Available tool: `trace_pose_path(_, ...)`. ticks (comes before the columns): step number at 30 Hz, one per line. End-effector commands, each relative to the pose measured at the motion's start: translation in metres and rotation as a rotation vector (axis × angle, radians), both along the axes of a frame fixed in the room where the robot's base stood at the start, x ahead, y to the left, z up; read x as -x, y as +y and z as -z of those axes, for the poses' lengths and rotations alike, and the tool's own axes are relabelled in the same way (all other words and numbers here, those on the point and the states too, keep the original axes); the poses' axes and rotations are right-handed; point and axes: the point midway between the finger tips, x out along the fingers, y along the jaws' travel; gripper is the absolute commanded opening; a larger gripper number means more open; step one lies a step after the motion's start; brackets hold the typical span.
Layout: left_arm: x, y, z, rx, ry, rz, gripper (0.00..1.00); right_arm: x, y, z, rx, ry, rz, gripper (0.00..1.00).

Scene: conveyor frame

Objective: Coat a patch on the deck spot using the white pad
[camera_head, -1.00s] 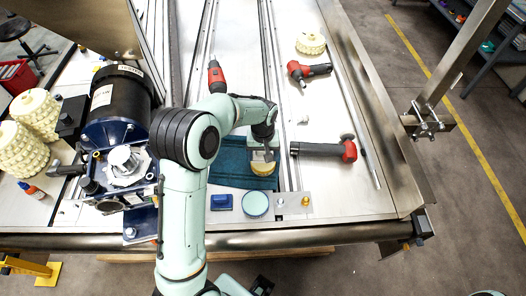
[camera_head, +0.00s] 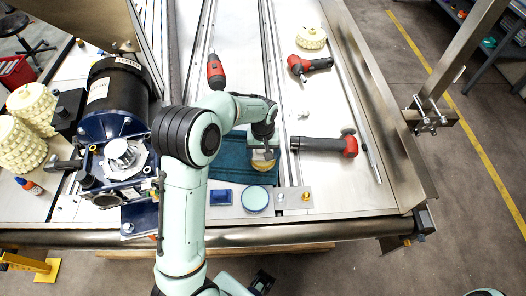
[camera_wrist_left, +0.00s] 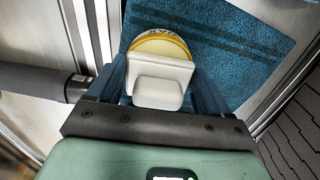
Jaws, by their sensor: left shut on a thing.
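My left gripper (camera_head: 263,148) points down over the right part of a dark teal mat (camera_head: 228,158) on the deck. It is shut on the white pad (camera_wrist_left: 160,78), whose pale block sits between the two fingers in the left wrist view. No separate marked deck spot is clear to me. My right gripper is not in view.
A light-blue round tin (camera_head: 256,199) and a blue block (camera_head: 221,197) lie in front of the mat. A red-black tool (camera_head: 325,145) lies to its right, a red driver (camera_head: 215,72) behind. A motor unit (camera_head: 115,115) stands left. Metal rails run beside the mat.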

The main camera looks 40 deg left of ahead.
Motion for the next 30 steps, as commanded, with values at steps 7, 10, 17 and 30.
trace_pose_path(7, 0.0001, 0.0, 0.0031, 0.0, 0.0, 0.0, 0.55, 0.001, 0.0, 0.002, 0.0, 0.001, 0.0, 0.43)
trace_pose_path(10, 0.0001, 0.0, 0.0044, 0.0, 0.0, 0.0, 0.55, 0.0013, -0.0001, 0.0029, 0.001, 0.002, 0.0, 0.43)
trace_pose_path(17, 0.0001, 0.0001, 0.0072, 0.0, 0.0, 0.0, 0.55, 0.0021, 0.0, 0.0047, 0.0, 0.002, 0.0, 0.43)
trace_pose_path(30, 0.0, 0.0001, 0.0098, 0.0, 0.0, 0.0, 0.55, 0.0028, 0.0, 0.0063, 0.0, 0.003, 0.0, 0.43)
